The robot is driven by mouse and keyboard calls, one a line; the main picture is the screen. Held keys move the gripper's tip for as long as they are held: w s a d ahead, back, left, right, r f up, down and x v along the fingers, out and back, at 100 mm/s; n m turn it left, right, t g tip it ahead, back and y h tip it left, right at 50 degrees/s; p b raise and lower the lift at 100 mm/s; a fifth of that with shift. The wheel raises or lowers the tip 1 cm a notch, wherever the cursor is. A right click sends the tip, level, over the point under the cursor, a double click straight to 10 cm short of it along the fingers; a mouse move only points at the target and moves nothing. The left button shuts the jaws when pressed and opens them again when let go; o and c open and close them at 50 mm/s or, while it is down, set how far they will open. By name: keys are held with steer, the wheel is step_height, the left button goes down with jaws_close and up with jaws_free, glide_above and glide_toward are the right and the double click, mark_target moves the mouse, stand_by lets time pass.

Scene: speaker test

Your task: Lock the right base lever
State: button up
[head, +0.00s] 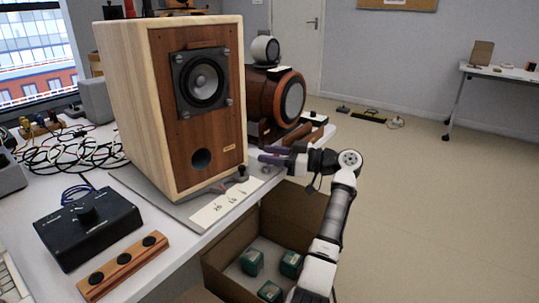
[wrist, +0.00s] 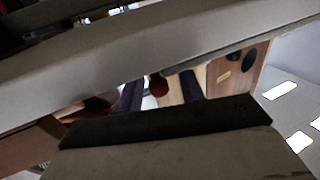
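The wooden speaker (head: 201,105) stands upright on a grey base plate (head: 158,203) near the table's edge. A small lever with a dark knob (head: 242,172) shows at the speaker's lower right corner. My gripper (head: 266,154) is just right of this corner, a little above the knob in the picture, fingers pointing left. In the wrist view the two dark purple fingers stand apart, with a dark red round knob (wrist: 158,85) showing between them. I cannot tell its distance or whether it touches a finger. Large pale parts hide much of that view.
A white marked card (head: 225,205) lies before the speaker. A black control box (head: 88,228) and a wooden strip with black knobs (head: 122,268) are at front left. A barrel-shaped speaker (head: 275,100) stands behind. An open cardboard box (head: 222,270) with green items is below my arm.

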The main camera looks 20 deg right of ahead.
steer(key=v, duration=1.3)
steer(key=shift+d, duration=0.15)
steer(key=shift+s, duration=0.1)
